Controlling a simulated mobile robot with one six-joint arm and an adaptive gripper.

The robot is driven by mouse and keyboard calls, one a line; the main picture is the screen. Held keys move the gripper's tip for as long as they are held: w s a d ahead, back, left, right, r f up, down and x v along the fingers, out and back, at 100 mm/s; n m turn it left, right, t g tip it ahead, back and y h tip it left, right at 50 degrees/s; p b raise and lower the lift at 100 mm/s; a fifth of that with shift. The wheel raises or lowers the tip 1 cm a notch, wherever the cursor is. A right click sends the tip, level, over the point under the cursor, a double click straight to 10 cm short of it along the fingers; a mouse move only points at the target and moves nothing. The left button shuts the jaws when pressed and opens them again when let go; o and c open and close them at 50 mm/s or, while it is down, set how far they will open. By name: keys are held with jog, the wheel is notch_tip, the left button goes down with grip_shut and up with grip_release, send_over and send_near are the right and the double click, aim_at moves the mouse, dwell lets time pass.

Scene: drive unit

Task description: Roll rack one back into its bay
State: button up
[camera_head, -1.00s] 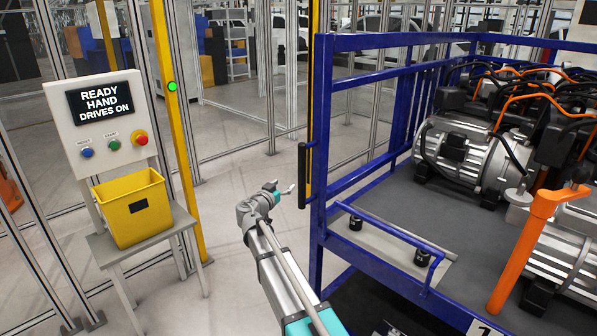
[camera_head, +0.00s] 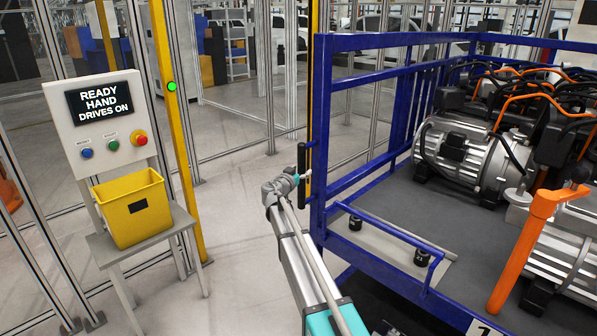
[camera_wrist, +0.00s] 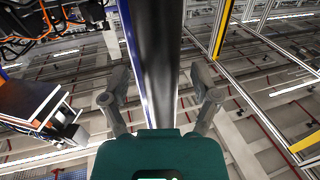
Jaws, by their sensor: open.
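The blue rack (camera_head: 325,150) fills the right side of the head view and carries several grey drive units (camera_head: 470,150). A plate at its bottom edge shows part of a number 1. A black upright handle (camera_head: 302,155) sits on its near left post. My gripper (camera_head: 300,180) is at the lower part of this handle. In the wrist view my gripper (camera_wrist: 161,85) is open, with the black handle (camera_wrist: 160,50) running between its two fingers. Both fingers look apart from it. I cannot make out the bay.
A control panel (camera_head: 95,110) on the left reads "READY HAND DRIVES ON". A yellow bin (camera_head: 130,215) stands on a small grey table below it. A yellow post (camera_head: 175,130) with a green light and fence panels stand behind. Floor between table and rack is clear.

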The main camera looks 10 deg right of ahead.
jog(key=shift+w+d, duration=0.25)
jog(key=shift+w, duration=0.05)
